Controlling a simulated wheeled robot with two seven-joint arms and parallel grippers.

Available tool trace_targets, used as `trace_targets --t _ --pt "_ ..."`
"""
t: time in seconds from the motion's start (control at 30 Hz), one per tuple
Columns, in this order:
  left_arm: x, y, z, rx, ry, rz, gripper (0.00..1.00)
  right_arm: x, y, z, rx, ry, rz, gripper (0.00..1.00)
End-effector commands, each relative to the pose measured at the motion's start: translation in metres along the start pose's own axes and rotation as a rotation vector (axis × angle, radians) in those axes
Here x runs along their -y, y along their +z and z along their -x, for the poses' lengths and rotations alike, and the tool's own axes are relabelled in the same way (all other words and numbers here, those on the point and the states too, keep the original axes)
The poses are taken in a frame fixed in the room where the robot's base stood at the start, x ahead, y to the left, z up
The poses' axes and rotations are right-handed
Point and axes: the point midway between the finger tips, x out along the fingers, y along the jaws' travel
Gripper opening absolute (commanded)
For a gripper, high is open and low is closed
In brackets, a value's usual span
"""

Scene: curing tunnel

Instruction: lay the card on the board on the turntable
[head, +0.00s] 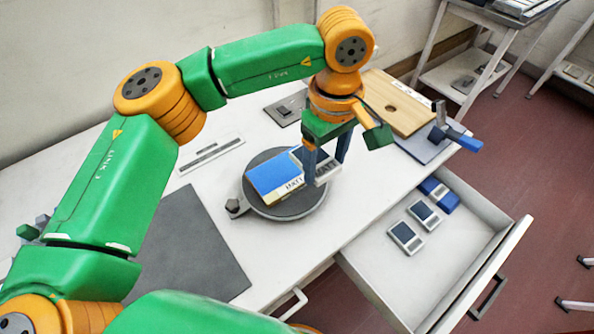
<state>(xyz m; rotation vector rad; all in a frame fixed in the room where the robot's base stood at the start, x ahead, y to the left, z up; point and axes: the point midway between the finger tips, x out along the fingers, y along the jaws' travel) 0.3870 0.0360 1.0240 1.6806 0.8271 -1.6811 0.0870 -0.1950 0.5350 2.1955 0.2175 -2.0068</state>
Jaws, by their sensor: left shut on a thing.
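The round dark grey turntable (268,211) stands on the white table. A blue board (270,177) with a pale lettered front edge lies on it. I cannot tell whether the card touches the board. My right gripper is not in view.
An open drawer (377,275) at the right holds several small blue and grey items (405,237). A dark mat (190,245) lies left of the turntable. A wooden board with a hole (398,104) and a blue-handled device (455,138) are at the back right.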

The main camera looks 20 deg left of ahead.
Motion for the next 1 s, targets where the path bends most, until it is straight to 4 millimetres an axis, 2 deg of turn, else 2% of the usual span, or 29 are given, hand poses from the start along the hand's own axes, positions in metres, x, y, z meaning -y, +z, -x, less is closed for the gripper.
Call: trace_targets --t 0.03,0.1,0.3,0.4,0.5,0.83,0.87,0.9,0.97,1.0 --pt "0.005 -0.01 -0.009 0.003 -0.005 0.004 0.17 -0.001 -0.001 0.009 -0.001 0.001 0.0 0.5" --pt "0.009 -0.022 -0.025 0.003 -0.005 0.003 0.17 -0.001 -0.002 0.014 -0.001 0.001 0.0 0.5" --pt "0.017 -0.043 -0.053 0.002 -0.003 0.001 0.17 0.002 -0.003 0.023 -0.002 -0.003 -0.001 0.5" --pt "0.018 -0.043 -0.07 0.002 -0.006 -0.003 0.17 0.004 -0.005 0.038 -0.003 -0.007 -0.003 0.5" --pt "0.017 -0.044 -0.085 0.001 -0.002 -0.003 0.17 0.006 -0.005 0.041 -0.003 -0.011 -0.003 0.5" --pt "0.016 -0.044 -0.092 0.0 0.001 -0.003 0.17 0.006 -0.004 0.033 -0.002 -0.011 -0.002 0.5" --pt "0.016 -0.044 -0.092 0.0 0.001 -0.003 0.74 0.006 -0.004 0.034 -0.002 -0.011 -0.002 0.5" --pt "0.016 -0.044 -0.091 0.0 0.001 -0.002 0.85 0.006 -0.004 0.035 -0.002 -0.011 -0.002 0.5" --pt "0.016 -0.044 -0.09 0.0 0.0 -0.002 1.0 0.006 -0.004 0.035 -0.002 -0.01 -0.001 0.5" --pt "0.016 -0.044 -0.09 0.0 0.0 -0.002 1.0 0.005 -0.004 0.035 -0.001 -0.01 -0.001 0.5"
